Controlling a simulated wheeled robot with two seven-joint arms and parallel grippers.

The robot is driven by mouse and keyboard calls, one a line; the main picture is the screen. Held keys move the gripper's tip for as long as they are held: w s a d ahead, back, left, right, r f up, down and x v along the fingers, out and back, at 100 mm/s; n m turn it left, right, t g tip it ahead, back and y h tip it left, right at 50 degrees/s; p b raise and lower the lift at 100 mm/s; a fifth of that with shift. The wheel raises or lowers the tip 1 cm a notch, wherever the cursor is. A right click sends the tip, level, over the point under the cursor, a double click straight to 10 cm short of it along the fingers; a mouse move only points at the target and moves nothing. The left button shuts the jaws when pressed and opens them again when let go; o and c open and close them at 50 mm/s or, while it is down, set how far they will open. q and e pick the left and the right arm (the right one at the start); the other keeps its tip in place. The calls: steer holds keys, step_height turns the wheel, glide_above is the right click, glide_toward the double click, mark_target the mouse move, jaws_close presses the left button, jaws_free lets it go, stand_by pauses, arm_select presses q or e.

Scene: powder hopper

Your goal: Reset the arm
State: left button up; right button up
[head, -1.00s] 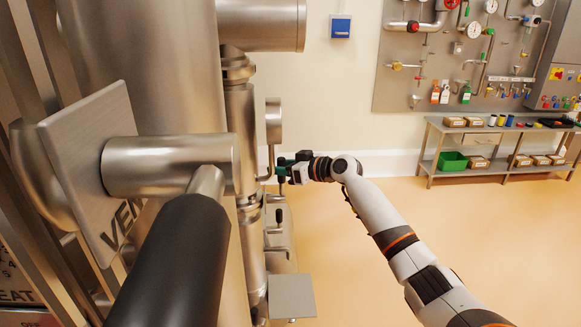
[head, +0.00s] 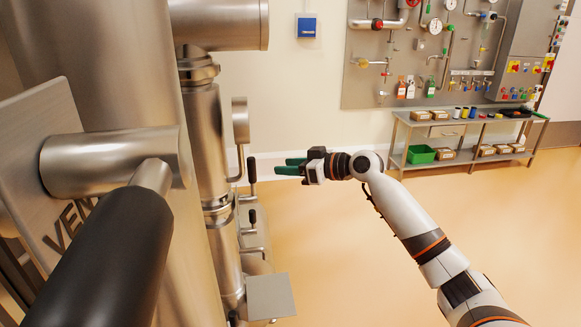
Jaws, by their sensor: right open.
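My right gripper (head: 288,167) has green fingers that point left. It is open and empty, just right of an upright lever with a black handle (head: 251,172) on the steel pipework. A gap shows between the fingertips and the handle. My right arm reaches in from the lower right and is bent at the wrist. My left gripper is not in view.
A large steel vessel (head: 95,40) with a vent pipe and a dark cylinder (head: 105,260) fills the left. A second black-handled lever (head: 252,218) and a flat plate (head: 271,297) sit lower. A steel bench (head: 395,160) stands at the back right. The orange floor between is clear.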

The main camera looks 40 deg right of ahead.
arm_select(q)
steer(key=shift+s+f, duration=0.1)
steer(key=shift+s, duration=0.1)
